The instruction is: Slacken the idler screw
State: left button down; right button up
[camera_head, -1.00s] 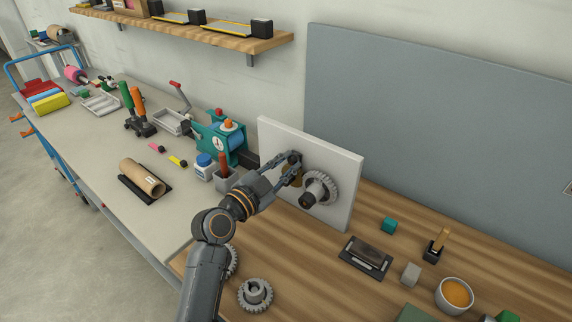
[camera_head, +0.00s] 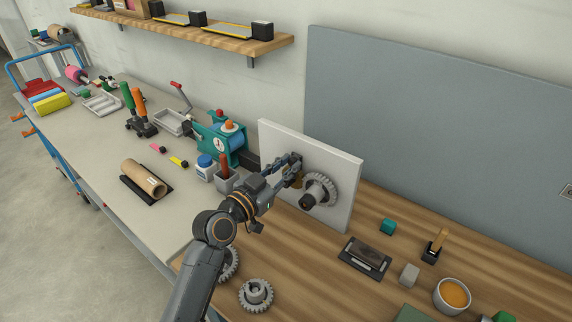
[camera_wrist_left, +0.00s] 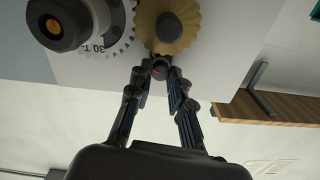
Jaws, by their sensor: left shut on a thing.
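A white upright panel (camera_head: 346,172) carries a grey toothed gear (camera_head: 328,186) with a dark hub (camera_head: 307,201). A smaller brass gear (camera_head: 297,181) sits beside it, partly behind my fingers. In the left wrist view the brass gear (camera_wrist_left: 185,17) meshes with or lies close to the grey gear, marked "30 T" (camera_wrist_left: 112,46). My left gripper (camera_head: 292,165) is at the panel by the brass gear. In the left wrist view its fingertips (camera_wrist_left: 159,68) close on a small dark round screw head, the idler screw, at the brass gear's edge. My right gripper is not in view.
Loose gears (camera_head: 256,294) lie on the wooden bench near my left arm. A teal machine (camera_head: 222,140), a blue-lidded jar (camera_head: 204,168) and a grey cup (camera_head: 226,181) stand left of the panel. A dark tray (camera_head: 364,258) and an orange-filled bowl (camera_head: 453,296) lie right.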

pick_arm(q)
jog(key=shift+n, duration=0.6)
jog(key=c, duration=1.2)
grip_release()
jog(key=v, duration=1.2)
